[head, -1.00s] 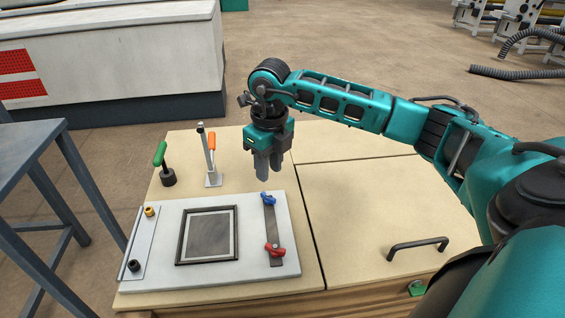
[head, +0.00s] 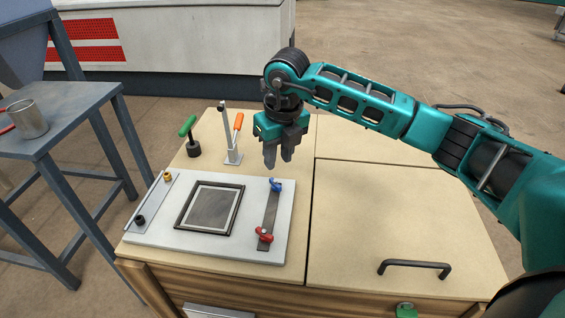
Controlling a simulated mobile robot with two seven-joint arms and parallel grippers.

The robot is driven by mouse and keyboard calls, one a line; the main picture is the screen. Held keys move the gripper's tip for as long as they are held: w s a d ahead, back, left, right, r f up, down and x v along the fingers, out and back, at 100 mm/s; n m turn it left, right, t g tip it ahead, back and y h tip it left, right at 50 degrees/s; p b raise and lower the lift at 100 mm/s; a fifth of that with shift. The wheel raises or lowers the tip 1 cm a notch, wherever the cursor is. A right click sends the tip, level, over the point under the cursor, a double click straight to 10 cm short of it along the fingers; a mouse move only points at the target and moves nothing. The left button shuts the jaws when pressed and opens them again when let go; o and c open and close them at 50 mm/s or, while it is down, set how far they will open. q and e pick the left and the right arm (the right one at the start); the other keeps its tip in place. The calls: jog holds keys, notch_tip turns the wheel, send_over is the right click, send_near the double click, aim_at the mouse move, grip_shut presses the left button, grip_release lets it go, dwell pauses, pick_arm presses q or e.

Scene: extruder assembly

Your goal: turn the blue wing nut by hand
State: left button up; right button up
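The blue wing nut (head: 276,185) sits at the far end of a dark metal strip (head: 270,213) on the right side of a pale plate (head: 160,233). A red wing nut (head: 264,235) sits at the strip's near end. My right gripper (head: 278,162) points down just beyond the blue wing nut, apparently above it and apart from it. Its two fingers show a gap with nothing between them. My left gripper is not in view.
A black-framed screen (head: 210,208) lies on the plate. A green-handled tool (head: 190,136) and an orange-handled toggle clamp (head: 234,145) stand behind it. The worktop's right half (head: 390,215) is clear except for a black handle (head: 414,267). A grey table (head: 75,115) holds a metal cup (head: 28,118).

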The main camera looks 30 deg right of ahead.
aim_at(275, 183)
jog(key=shift+f, duration=0.45)
jog(key=f+b, duration=0.1)
jog(key=f, duration=0.1)
jog(key=f+b, duration=0.1)
jog(key=f, duration=0.2)
jog(key=w+f+b, duration=0.1)
jog(key=f+b, duration=0.1)
jog(key=shift+f, duration=0.15)
jog(key=shift+w+r, duration=0.1)
jog(key=shift+r, duration=0.2)
jog(key=shift+f, duration=0.1)
grip_shut()
